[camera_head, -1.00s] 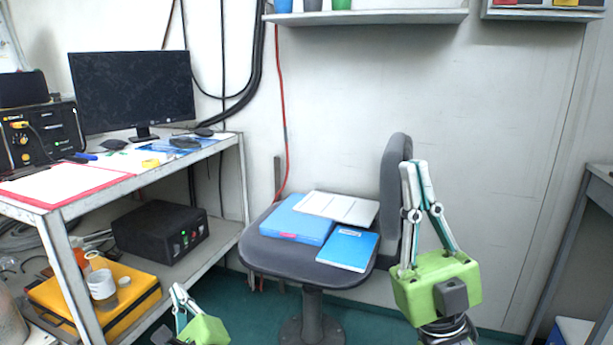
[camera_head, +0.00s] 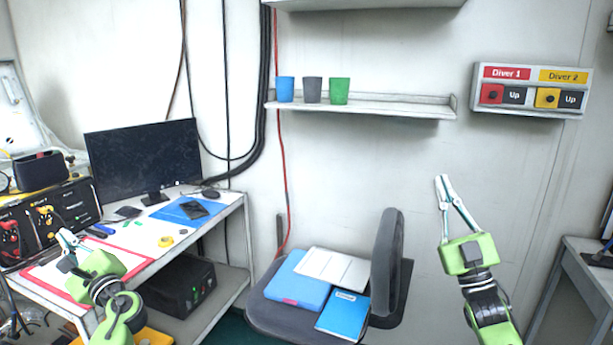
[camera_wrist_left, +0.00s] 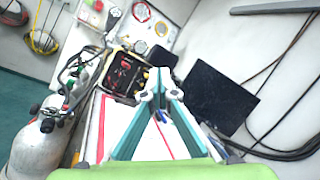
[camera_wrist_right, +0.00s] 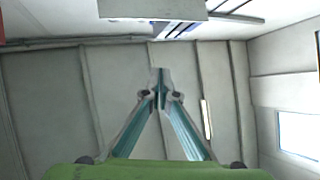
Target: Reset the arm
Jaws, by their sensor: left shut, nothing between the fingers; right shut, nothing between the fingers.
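My left gripper (camera_head: 66,240) is raised over the left desk in the head view, above the red-edged white sheet. It is shut and empty; its fingertips also meet in the left wrist view (camera_wrist_left: 159,80). My right gripper (camera_head: 442,182) points up in front of the bare wall, right of the chair, below and left of the Diver 1 / Diver 2 panel (camera_head: 531,90). It is shut and empty, and its closed fingertips show in the right wrist view (camera_wrist_right: 160,78). Neither gripper appears to touch anything.
The desk carries a monitor (camera_head: 146,160) and a black panel box (camera_head: 48,220). An office chair (camera_head: 386,262) holds folders. A shelf (camera_head: 365,106) bears three cups. Gas cylinders (camera_wrist_left: 38,135) show in the left wrist view. The wall around my right gripper is clear.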

